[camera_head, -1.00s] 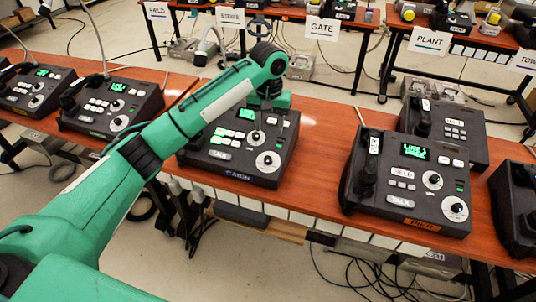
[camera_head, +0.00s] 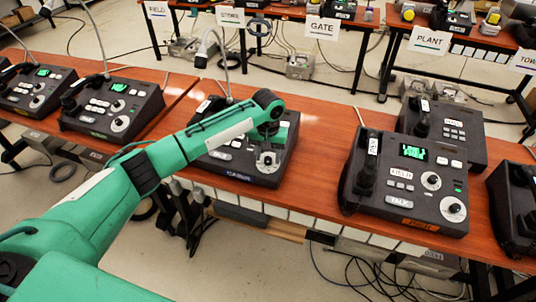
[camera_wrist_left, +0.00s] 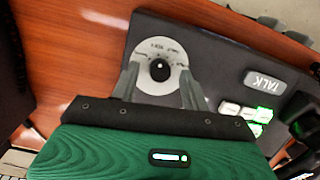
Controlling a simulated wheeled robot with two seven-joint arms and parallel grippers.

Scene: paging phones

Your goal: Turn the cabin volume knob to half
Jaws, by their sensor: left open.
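The cabin paging phone (camera_head: 245,176) is a dark console on the wooden bench, with a blue label on its front edge. Its lower knob, a black knob on a pale round dial, is at the left gripper in the head view. In the left wrist view the black knob (camera_wrist_left: 160,70) sits on its white dial plate (camera_wrist_left: 150,50), with a pointer mark on top. My left gripper (camera_wrist_left: 160,84) is open, its two grey fingers on either side of the knob and apart from it. The left gripper (camera_head: 267,160) also shows over the console's right side in the head view. My right gripper is not in view.
The console's TALK button (camera_wrist_left: 264,82) and lit green buttons lie right of the dial in the wrist view. Another paging phone (camera_head: 405,185) stands to the right, others to the left. Bare bench (camera_head: 325,150) lies between.

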